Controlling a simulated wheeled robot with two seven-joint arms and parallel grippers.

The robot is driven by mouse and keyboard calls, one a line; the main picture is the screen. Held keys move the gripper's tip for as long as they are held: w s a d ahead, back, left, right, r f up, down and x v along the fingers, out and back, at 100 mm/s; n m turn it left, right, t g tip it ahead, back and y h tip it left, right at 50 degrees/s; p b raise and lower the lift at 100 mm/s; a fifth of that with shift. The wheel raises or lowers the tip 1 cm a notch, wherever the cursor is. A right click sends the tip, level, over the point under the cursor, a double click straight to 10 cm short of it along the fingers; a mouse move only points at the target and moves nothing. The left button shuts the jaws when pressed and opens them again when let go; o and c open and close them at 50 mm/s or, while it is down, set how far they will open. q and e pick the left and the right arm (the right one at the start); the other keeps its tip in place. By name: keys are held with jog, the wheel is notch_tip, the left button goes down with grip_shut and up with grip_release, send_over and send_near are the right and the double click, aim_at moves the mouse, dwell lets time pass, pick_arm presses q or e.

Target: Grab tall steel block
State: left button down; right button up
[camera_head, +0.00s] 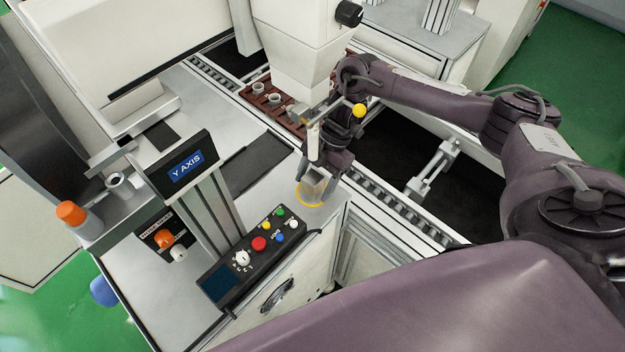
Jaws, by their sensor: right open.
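A grey steel block (312,188) stands on the light machine top, inside a yellow ring marking (300,202). My right gripper (318,166) is directly over the block, pointing down, and is open. Its fingers are small and dark here, and they partly cover the block's upper part. I cannot tell whether they touch it. My left gripper is not in view.
A control panel (255,250) with coloured buttons is in front of the block. A "Y AXIS" post (182,165) stands to the left. A white hopper (302,50) hangs over a brown tray (258,103) with cups behind the gripper. A roller conveyor (405,222) runs to the right.

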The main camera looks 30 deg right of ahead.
jog(key=shift+s+a+f, duration=0.1)
jog(key=shift+a+f, duration=0.05)
jog(key=shift+f, duration=0.2)
jog(key=shift+c, duration=0.2)
jog(key=c, duration=1.2)
jog(key=shift+c, duration=0.2)
